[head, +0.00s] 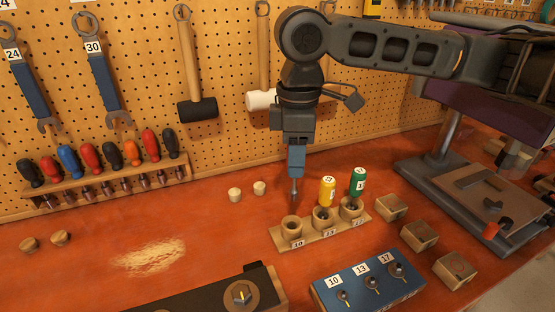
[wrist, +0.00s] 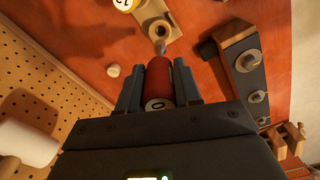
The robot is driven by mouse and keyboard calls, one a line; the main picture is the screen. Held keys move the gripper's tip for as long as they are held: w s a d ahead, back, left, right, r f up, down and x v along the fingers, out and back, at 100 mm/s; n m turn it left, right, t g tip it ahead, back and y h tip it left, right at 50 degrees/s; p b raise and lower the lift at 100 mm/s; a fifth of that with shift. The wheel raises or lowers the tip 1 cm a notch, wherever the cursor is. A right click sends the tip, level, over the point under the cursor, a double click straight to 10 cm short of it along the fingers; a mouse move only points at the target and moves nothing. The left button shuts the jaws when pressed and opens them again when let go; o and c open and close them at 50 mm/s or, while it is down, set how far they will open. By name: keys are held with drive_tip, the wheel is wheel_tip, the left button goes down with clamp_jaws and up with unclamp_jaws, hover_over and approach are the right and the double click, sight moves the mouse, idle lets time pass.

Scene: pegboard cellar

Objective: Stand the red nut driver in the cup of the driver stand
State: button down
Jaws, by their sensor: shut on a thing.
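My gripper (head: 296,165) points down above the driver stand and is shut on the red nut driver (wrist: 183,82). Its red handle lies between the two fingers in the wrist view, its end label partly cut off; the fingers hide the handle in the head view. The driver's metal shaft (head: 294,190) points down, roughly upright, its tip close above or behind the empty cup marked 10 (head: 291,226). I cannot tell whether the tip is over the opening. The wooden driver stand (head: 312,238) also holds a yellow driver (head: 327,191) and a green driver (head: 358,182) in its other cups.
A blue block with bolts (head: 368,290) stands in front of the stand, and wooden blocks (head: 420,235) lie to its right. Two small wooden knobs (head: 247,190) sit behind it. A screwdriver rack (head: 105,180) is at left. The bench left of the stand is mostly clear.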

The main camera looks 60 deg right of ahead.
sight(294, 192)
drive_tip(key=shift+f+b, duration=2.3)
drive_tip(key=shift+f, duration=0.65)
drive_tip(key=shift+f, duration=0.1)
drive_tip(key=shift+f+b, duration=0.75)
drive_tip(key=shift+f, duration=0.45)
drive_tip(key=shift+f, duration=0.1)
drive_tip(key=shift+f+b, duration=0.7)
drive_tip(key=shift+f, duration=0.35)
drive_tip(key=c, duration=0.7)
unclamp_jaws()
drive_tip(key=shift+r, duration=0.15)
